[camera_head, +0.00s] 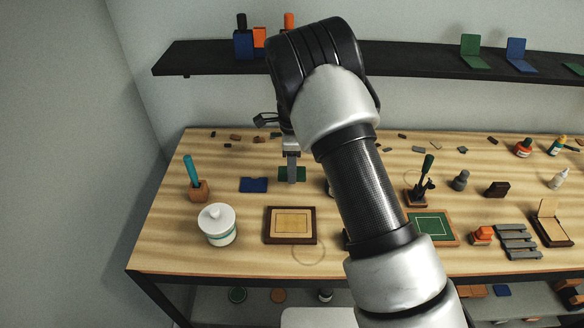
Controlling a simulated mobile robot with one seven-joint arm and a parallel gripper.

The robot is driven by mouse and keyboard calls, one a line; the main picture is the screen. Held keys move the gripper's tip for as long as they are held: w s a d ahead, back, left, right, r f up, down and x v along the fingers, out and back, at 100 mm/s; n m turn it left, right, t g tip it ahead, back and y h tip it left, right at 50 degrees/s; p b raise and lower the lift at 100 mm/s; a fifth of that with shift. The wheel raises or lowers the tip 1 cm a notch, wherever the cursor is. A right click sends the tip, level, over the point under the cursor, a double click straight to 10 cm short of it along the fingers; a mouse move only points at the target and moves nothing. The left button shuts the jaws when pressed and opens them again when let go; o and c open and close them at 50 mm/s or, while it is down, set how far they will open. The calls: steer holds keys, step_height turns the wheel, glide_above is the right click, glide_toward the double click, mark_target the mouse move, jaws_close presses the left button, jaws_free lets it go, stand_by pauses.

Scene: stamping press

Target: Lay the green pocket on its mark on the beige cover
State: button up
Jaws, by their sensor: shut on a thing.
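My gripper (291,172) points down over the back middle of the table, shut on the green pocket (300,175). The pocket is a small dark green flat piece; the fingers cover part of it, and I cannot tell whether it touches the table. The beige cover (291,210) lies in a brown wooden frame (269,236) nearer the front, below the gripper in the picture. A yellowish outlined rectangle, its mark (292,222), shows on the cover and looks bare.
A blue pocket (254,185) lies left of the gripper. A white lidded jar (217,225) stands left of the frame, and a wooden block with a teal-handled tool (193,175) behind it. A framed green panel (431,226) lies to the right, beyond my arm.

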step_height(320, 180, up, 2)
steer(key=r, duration=0.1)
glide_above(291, 223)
steer(key=shift+f, duration=0.25)
stand_by(0.4)
steer(key=shift+f+b, duration=1.15)
steer(key=shift+f, duration=0.65)
steer(key=shift+f+b, duration=0.45)
steer(key=shift+f, duration=0.8)
steer(key=o, duration=1)
steer(key=shift+c, duration=0.9)
